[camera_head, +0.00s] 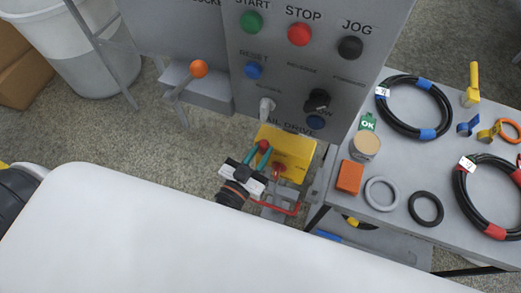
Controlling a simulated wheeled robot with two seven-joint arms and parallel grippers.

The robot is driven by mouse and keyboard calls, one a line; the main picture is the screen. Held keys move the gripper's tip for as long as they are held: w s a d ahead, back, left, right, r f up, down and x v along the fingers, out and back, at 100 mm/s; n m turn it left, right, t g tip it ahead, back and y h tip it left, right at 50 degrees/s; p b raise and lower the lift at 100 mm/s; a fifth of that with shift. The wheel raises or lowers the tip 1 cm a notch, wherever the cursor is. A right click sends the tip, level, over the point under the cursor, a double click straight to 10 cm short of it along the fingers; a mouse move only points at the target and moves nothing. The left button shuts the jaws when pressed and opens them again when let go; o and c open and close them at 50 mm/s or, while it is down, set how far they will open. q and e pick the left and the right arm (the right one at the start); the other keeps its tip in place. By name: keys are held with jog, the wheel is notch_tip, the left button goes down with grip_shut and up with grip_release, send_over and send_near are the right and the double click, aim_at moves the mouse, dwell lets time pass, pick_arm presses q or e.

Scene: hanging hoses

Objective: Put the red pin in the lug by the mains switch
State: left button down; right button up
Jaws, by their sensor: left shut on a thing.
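My left gripper (260,152), with teal fingers, is shut on a small red piece (263,145), which looks like the head of the red pin. The fingers hide the rest of it. The gripper is in front of a yellow box (299,146) under the control panel, which looks like the mains switch. A red cord or rod (284,211) runs beside the gripper, below the box. Grey metal parts (272,212) show there, but I cannot make out the lug. My right gripper is not in view.
The grey control panel (285,75) stands close above the gripper, with an orange-knobbed lever (198,69) at its left. A bench (395,175) at right holds coiled black hoses (412,128), a tin (365,146), an orange block (349,177) and rings (381,194).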

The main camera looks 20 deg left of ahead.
pick_arm(q)
jog(key=shift+f+b, duration=1.75)
jog(key=shift+f, duration=1.05)
jog(key=shift+p, duration=0.8)
jog(key=shift+f+b, duration=0.9)
jog(key=shift+f, duration=0.25)
jog(key=shift+f+b, duration=1.8)
jog(key=shift+f, duration=0.8)
jog(key=c, duration=1.1)
grip_release()
jog(key=shift+c, duration=0.2)
